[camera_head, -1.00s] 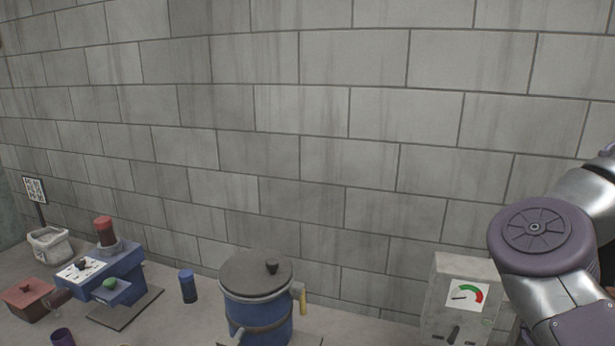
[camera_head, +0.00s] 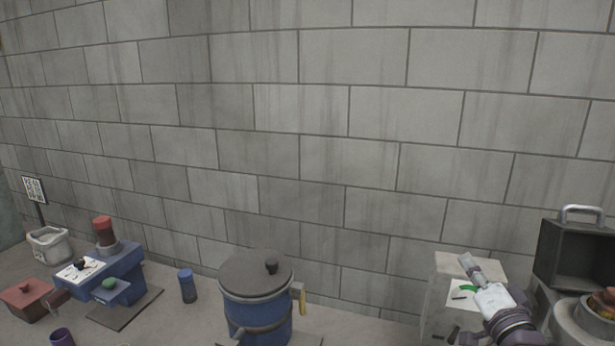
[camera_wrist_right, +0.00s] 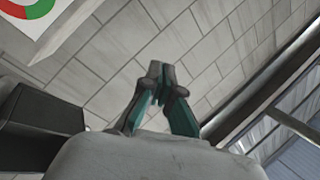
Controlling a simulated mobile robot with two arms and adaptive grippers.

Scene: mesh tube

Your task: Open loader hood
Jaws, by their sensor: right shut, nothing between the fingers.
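The loader hood (camera_head: 571,250) looks like a dark box with a silver handle (camera_head: 580,212) on top, at the right edge of the head view. Its dark hollow side shows above a round grey bowl (camera_head: 570,322) with brownish contents at its right, so it looks raised. A dark box-like part (camera_wrist_right: 38,130) at the left of the right wrist view may be the same hood. My right gripper (camera_head: 466,264) is to the left of the hood, apart from it, in front of a grey gauge box. In the wrist view its fingers (camera_wrist_right: 160,78) are together and empty. My left gripper is out of view.
The gauge box (camera_head: 443,265) stands left of the hood, its dial partly covered by my right gripper. A blue pot with a dark lid (camera_head: 255,275), a small blue cup (camera_head: 187,286) and a blue machine (camera_head: 120,273) stand farther left. The block wall closes the back.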

